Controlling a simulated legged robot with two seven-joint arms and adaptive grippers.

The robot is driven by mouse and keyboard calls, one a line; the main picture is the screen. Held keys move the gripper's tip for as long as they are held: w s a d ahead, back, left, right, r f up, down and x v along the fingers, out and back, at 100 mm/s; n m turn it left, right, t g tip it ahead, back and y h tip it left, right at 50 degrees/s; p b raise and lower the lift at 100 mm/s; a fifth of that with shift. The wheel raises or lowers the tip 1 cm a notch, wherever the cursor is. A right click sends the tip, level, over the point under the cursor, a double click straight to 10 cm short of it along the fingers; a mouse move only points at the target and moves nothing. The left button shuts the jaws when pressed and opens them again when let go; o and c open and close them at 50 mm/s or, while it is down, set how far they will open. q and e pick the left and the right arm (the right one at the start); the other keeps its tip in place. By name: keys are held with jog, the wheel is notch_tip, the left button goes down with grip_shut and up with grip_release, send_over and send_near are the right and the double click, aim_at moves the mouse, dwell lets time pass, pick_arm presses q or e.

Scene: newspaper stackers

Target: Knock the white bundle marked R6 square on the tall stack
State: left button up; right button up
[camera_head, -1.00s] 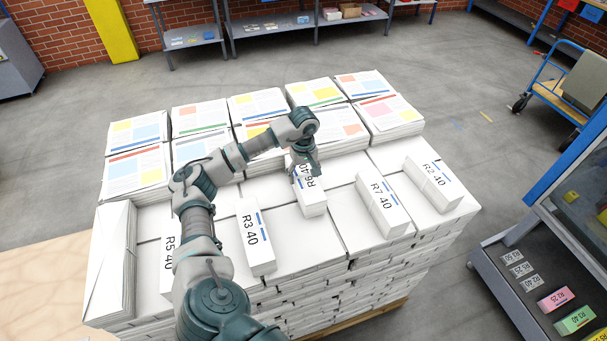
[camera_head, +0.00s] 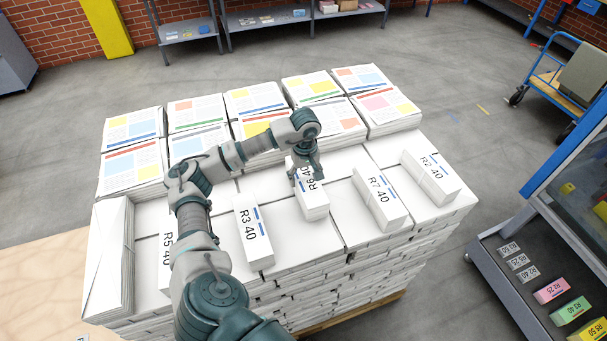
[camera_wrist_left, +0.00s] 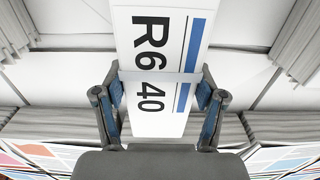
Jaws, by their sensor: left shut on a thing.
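The white bundle marked R6 40 (camera_head: 313,202) lies on top of the tall stack (camera_head: 290,237), between the R3 and R7 bundles. My left gripper (camera_head: 304,176) reaches over its far end and is shut on it. In the left wrist view the R6 bundle (camera_wrist_left: 160,60) runs between the two fingers (camera_wrist_left: 160,103), one at each side, with its label and blue stripe facing the camera. A band crosses it. The gripper hides part of the label in the head view. My right gripper is not in view.
White bundles R3 (camera_head: 253,232), R7 (camera_head: 380,198) and R2 (camera_head: 431,177) lie on the same stack, and R5 (camera_head: 164,262) is partly behind my arm. Printed newspaper piles (camera_head: 338,118) stand at the back. A trolley with coloured bundles (camera_head: 551,290) stands at right.

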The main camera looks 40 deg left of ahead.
pick_arm(q)
jog(key=shift+r, duration=0.15)
jog(key=shift+a+r+p, duration=0.1)
jog(key=shift+r+p, duration=1.45)
jog(key=shift+r, duration=0.55)
jog(key=shift+r+p, duration=0.4)
jog(key=shift+r, duration=0.4)
jog(key=shift+r, duration=0.1)
